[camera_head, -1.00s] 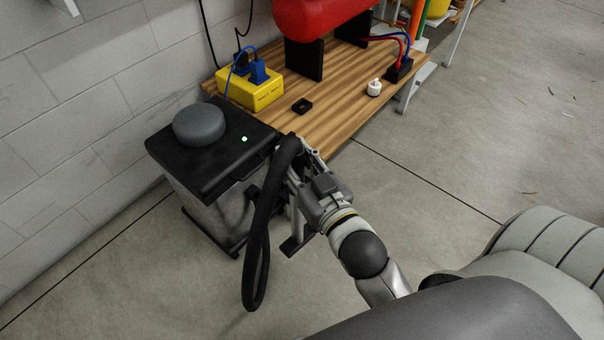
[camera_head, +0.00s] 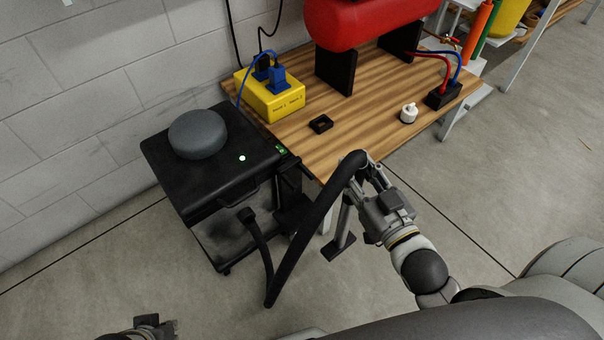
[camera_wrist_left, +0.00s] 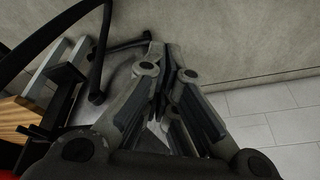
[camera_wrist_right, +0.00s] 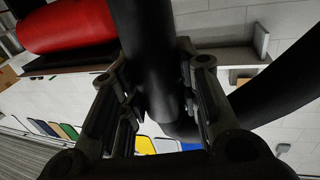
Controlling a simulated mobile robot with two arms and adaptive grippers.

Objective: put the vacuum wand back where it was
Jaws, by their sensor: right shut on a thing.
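In the right wrist view a thick black tube (camera_wrist_right: 146,60) passes between the fingers. The black hose (camera_head: 308,225) drops from the gripper in a loop and runs back to the vacuum unit (camera_head: 215,185), a black-topped box at left. A dark bracket (camera_head: 291,212) shows on the unit's right side. My left gripper (camera_wrist_left: 167,55) is shut and empty, mostly below the head view.
The wooden bench (camera_head: 345,125) lies close beyond my right gripper. It bears a yellow box (camera_head: 270,95) with blue plugs, a red tank (camera_head: 365,18), a small black square part (camera_head: 320,124) and a white knob (camera_head: 408,113). Open floor lies in front and right.

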